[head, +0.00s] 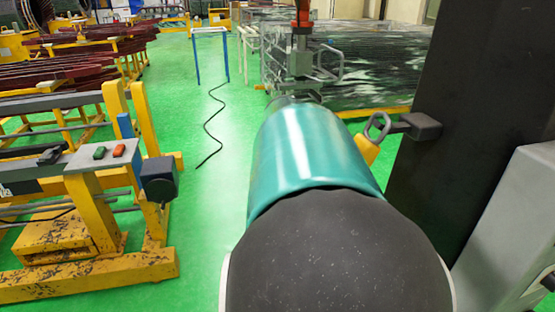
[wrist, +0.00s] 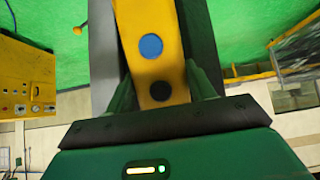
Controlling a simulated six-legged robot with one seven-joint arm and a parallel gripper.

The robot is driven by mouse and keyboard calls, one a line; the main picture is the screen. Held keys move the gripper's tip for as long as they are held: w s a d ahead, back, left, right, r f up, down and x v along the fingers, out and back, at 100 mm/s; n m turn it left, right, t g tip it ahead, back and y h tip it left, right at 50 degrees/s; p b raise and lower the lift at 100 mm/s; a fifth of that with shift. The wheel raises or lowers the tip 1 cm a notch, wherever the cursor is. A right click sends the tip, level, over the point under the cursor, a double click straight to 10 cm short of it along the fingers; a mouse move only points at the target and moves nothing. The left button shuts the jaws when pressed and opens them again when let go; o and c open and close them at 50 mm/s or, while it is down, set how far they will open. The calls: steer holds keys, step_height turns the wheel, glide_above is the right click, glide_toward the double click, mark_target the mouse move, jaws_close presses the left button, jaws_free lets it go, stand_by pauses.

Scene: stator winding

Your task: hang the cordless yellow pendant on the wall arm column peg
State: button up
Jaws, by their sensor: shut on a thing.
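The yellow pendant (head: 367,151) shows partly in the head view, beyond the right side of my arm. A metal ring (head: 378,127) stands at its top. The dark peg (head: 418,125) juts left from the dark wall arm column (head: 455,90). The ring overlaps the peg's tip in this view; I cannot tell whether it is around it. In the wrist view my gripper (wrist: 160,92) is shut on the pendant (wrist: 148,20), with its blue and black buttons facing the camera. The head view hides my gripper behind my arm.
A yellow stand (head: 75,215) with a grey control panel is at the left. A grey box (head: 515,225) stands at the right beside the column. A black cable (head: 208,125) lies on the open green floor. A yellow control cabinet (wrist: 25,75) shows in the wrist view.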

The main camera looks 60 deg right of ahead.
steer(key=shift+s+d, duration=1.1)
steer(key=shift+d, duration=0.1)
steer(key=shift+x, duration=1.15)
steer(key=shift+w+a+f, duration=0.1)
steer(key=o, duration=1.4)
steer(key=v, duration=1.3)
steer(key=shift+w+a+r, duration=0.2)
steer(key=shift+w+a, duration=0.05)
steer(key=shift+a, duration=0.05)
